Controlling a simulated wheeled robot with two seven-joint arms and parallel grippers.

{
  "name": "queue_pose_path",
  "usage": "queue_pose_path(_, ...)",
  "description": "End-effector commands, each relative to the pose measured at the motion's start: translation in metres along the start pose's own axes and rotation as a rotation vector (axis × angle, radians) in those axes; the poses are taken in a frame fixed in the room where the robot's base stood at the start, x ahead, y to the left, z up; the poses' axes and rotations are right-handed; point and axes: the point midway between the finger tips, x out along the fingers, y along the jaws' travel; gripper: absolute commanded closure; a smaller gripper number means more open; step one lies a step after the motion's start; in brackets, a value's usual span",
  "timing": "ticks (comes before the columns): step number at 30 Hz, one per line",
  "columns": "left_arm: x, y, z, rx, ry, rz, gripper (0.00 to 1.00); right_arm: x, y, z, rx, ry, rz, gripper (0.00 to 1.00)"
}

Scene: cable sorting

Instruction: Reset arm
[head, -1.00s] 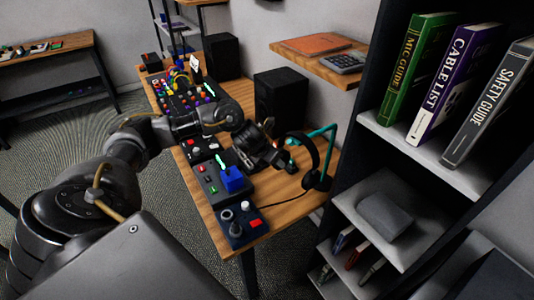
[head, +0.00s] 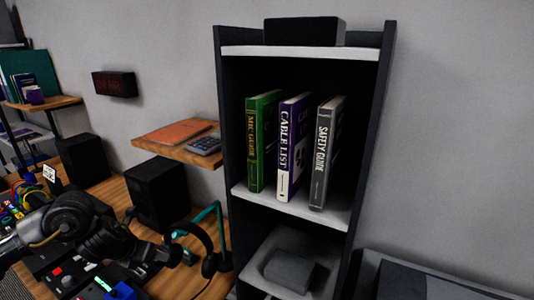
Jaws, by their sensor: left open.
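My left arm comes in from the lower left over the desk. My left gripper (head: 178,254) is open, with nothing visible between its fingers, beside the dark headphones (head: 207,262) on their teal stand (head: 219,222). I cannot tell whether it touches them. Below the arm, control boxes with a blue block (head: 121,291) and a red button (head: 57,272) lie on the desk, partly hidden by the arm or cut off by the bottom edge. My right gripper is not in view.
A dark shelf unit (head: 224,125) holds a green book (head: 262,140), a purple-white book (head: 292,145) and a grey book (head: 326,150). A black speaker (head: 157,194) stands behind the arm. A wooden wall shelf (head: 160,145) juts out above it, with a calculator (head: 204,146).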

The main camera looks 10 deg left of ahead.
Motion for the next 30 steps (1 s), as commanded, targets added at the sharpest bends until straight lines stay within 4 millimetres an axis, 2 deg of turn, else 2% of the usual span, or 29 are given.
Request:
queue_pose_path(2,0.013,-0.026,-0.006,-0.043,-0.017,-0.046,0.48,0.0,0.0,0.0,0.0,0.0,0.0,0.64)
queue_pose_path(5,0.032,-0.08,-0.017,-0.19,-0.063,-0.145,0.48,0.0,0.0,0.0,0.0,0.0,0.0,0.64)
queue_pose_path(6,0.038,-0.105,-0.024,-0.283,-0.081,-0.195,0.48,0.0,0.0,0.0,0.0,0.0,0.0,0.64)
queue_pose_path(9,0.046,-0.164,-0.042,-0.591,-0.111,-0.309,0.48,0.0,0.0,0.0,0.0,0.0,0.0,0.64)
queue_pose_path(12,0.045,-0.2,-0.064,-0.962,-0.106,-0.377,0.48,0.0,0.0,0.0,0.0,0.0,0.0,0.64)
queue_pose_path(13,0.044,-0.206,-0.072,-1.082,-0.098,-0.384,0.48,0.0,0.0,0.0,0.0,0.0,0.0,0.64)
queue_pose_path(16,0.04,-0.214,-0.104,-1.504,-0.061,-0.365,0.48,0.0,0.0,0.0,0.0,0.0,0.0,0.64)
queue_pose_path(18,0.038,-0.21,-0.131,-1.788,-0.033,-0.308,0.48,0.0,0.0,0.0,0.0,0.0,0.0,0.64)
queue_pose_path(21,0.034,-0.199,-0.171,-2.12,-0.003,-0.195,0.48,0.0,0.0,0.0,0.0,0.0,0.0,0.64)
queue_pose_path(24,0.028,-0.188,-0.208,-2.381,0.014,-0.066,0.48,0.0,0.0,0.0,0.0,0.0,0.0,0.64)
queue_pose_path(30,0.01,-0.173,-0.279,-2.779,0.019,0.212,0.48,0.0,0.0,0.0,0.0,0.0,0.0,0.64)
